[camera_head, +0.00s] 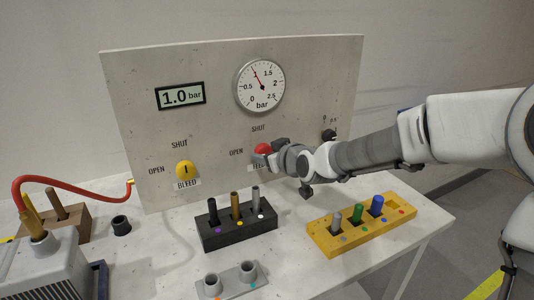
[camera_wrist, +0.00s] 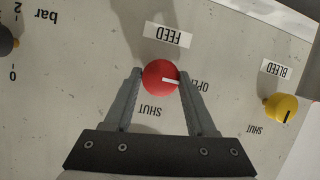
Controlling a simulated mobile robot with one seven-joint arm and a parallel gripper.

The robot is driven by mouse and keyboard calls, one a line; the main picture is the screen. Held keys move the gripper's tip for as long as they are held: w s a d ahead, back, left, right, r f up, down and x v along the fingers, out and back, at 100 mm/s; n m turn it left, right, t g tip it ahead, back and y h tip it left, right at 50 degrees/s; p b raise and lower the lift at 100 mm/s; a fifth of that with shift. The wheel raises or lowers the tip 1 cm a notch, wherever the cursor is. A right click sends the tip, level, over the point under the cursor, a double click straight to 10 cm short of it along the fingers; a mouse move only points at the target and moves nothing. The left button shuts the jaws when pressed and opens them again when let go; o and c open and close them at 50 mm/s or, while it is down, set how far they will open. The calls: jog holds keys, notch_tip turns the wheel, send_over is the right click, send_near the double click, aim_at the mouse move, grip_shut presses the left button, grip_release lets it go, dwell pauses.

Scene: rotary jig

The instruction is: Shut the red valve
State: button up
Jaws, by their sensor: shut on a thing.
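The red valve knob (camera_head: 262,149) is on the upright panel (camera_head: 215,120), above the FEED label. In the wrist view the red knob (camera_wrist: 161,78) sits between the two fingers of my gripper (camera_wrist: 160,84), which is shut on it. Its white line points right, toward the OPEN label; the SHUT label is below it in that upside-down view. In the head view my gripper (camera_head: 268,158) reaches in from the right and partly hides the knob and the FEED label.
The yellow BLEED knob (camera_head: 185,170) has its mark toward SHUT. The gauge (camera_head: 260,85) reads near 1 and the display (camera_head: 181,96) shows 1.0 bar. A dark block (camera_head: 238,236) and a yellow block (camera_head: 335,242), both holding pegs, stand below my arm.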

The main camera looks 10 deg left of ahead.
jog(key=shift+r+p, duration=0.1)
jog(key=shift+p, duration=0.3)
jog(key=shift+d+r+m+y+p, duration=0.1)
jog(key=shift+m+y+p, duration=0.3)
jog(key=shift+p, duration=0.45)
jog(key=m+g+p, duration=0.1)
jog(key=p, duration=0.2)
jog(key=shift+w+m+y, duration=0.1)
jog(key=shift+m+y, duration=0.3)
jog(key=shift+w+d+f+m+g+y+b, duration=0.1)
jog(key=shift+f+m+y+b, duration=0.15)
jog(key=shift+m+y, duration=1.15)
jog(key=shift+s+f+m+g+y+b, duration=0.15)
jog(key=shift+m+y+b, duration=0.25)
jog(key=shift+m, duration=1.85)
jog(key=shift+w+d+f+m+g+y+b, duration=0.1)
jog(key=shift+w+f+m+y+b, duration=0.1)
jog(key=shift+m+y, duration=1.25)
jog(key=shift+a+m+h, duration=0.1)
jog(key=shift+m+h, duration=0.25)
jog(key=shift+m, duration=0.15)
jog(key=o, duration=1.4)
jog(key=shift+c, duration=0.2)
